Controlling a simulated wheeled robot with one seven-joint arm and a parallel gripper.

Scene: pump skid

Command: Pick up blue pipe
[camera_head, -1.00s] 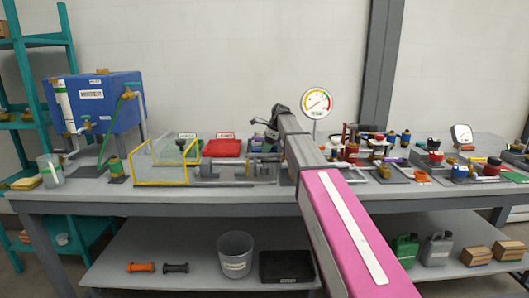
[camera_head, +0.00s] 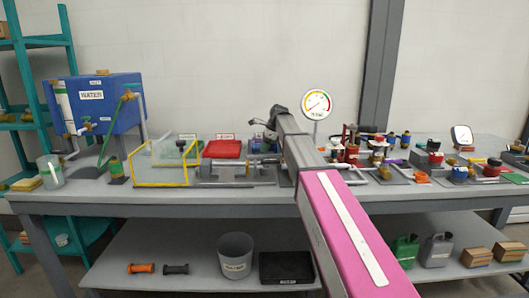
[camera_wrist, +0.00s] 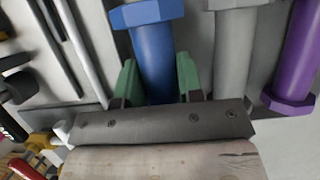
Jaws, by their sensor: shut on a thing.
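The blue pipe (camera_wrist: 153,48) shows in the wrist view, with a wide hexagonal collar near the top of the picture. My gripper (camera_wrist: 160,80) has its two green fingers on either side of the pipe's shaft, below the collar, and is shut on it. The pipe's lower end is hidden behind the gripper body. In the head view my pink and grey arm reaches over the bench, and the gripper and blue pipe cannot be made out clearly there.
In the wrist view a grey pipe (camera_wrist: 234,45) stands close to the right and a purple pipe (camera_wrist: 298,55) farther right. In the head view the bench holds a blue water tank (camera_head: 98,105), a yellow-framed guard (camera_head: 160,184), a red tray (camera_head: 222,149) and a gauge (camera_head: 317,102).

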